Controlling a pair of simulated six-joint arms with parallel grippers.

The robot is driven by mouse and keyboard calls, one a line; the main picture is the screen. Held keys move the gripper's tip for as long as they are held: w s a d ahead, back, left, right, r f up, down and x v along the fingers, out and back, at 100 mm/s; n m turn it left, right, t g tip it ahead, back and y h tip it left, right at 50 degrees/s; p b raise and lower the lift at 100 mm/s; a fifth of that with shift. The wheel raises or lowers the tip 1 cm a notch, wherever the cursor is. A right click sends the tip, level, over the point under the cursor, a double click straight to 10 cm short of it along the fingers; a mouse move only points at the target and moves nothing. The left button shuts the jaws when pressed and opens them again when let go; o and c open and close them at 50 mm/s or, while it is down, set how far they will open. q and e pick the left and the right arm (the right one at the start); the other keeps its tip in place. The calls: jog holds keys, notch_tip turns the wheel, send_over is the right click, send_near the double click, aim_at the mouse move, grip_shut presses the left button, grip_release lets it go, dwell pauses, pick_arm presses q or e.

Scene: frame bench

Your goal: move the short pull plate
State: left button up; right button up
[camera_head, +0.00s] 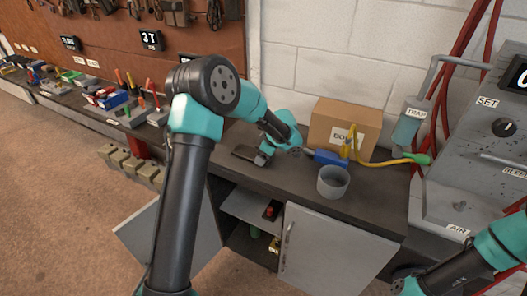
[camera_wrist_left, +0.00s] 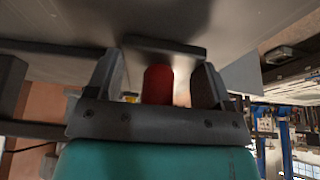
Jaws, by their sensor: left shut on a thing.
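My left gripper (camera_head: 247,153) is low over the bench top, left of the cardboard box, with its wrist bent down toward the left. In the left wrist view, the left gripper (camera_wrist_left: 157,80) has a finger on each side and a dark flat plate (camera_wrist_left: 165,46) across the fingertips. I take this to be the short pull plate, held by the gripper. In the head view, the plate and the dark fingers blend together. A red rounded thing (camera_wrist_left: 157,85) shows between the fingers; I cannot tell whether it is touched. My right arm's gripper is out of view.
A grey cup (camera_head: 333,182), a cardboard box (camera_head: 344,125) and a blue tool with a yellow hose (camera_head: 328,157) stand right of the gripper. The cabinet below is open, with a door (camera_head: 330,250) at its front. A grey machine (camera_head: 480,150) stands right.

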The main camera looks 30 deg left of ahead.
pick_arm(q)
jog(key=shift+s+r, duration=0.1)
jog(key=shift+s, duration=0.6)
jog(key=o, duration=1.5)
jog(key=v, duration=1.7)
jog(key=shift+s+d+r, duration=0.1)
